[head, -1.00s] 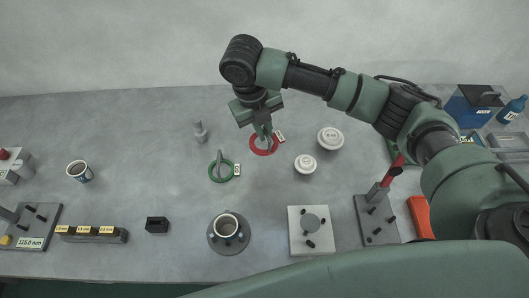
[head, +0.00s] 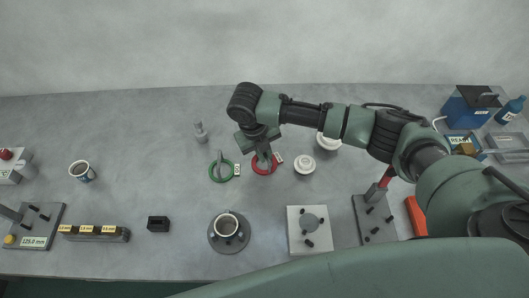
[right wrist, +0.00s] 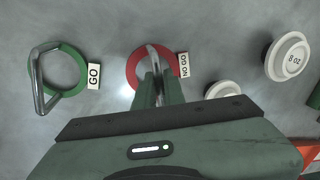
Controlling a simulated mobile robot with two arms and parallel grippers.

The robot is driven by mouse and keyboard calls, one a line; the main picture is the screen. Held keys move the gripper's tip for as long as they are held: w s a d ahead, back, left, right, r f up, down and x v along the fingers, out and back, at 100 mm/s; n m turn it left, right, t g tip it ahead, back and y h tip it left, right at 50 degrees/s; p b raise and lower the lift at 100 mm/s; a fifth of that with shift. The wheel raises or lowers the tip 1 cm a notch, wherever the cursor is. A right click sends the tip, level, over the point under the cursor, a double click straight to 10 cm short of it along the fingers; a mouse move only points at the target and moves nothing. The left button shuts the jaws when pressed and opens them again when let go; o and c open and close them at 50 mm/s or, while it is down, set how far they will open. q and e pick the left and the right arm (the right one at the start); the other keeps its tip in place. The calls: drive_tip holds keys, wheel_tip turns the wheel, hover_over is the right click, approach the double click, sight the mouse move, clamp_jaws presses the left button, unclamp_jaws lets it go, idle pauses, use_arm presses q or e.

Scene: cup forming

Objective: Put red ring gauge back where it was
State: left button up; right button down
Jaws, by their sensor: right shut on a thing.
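The red ring gauge (head: 256,171) is in the middle of the bench, with a bent metal handle and a white tag. In the right wrist view the red ring (right wrist: 134,70) has the tag "NO GO" (right wrist: 184,65). My right gripper (head: 263,158) points down over the ring and is shut on its handle (right wrist: 151,55). The ring looks level, at or close to the bench top; I cannot tell if it touches. The green ring gauge (head: 212,175), tagged "GO" (right wrist: 94,76), lies to its left. My left gripper is not in view.
A white round gauge (head: 304,164) stands close to the right of the red ring, and a larger one (head: 328,142) is partly behind my arm. A grey peg (head: 200,133) stands at the back left. A cup (head: 226,226) sits on a round fixture in front.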

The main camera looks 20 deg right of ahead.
drive_tip(key=shift+f, duration=0.15)
drive_tip(key=c, duration=1.5)
unclamp_jaws()
wheel_tip(320, 180, up, 12)
drive_tip(key=a+b, duration=0.2)
drive_tip(key=shift+s+a, duration=0.15)
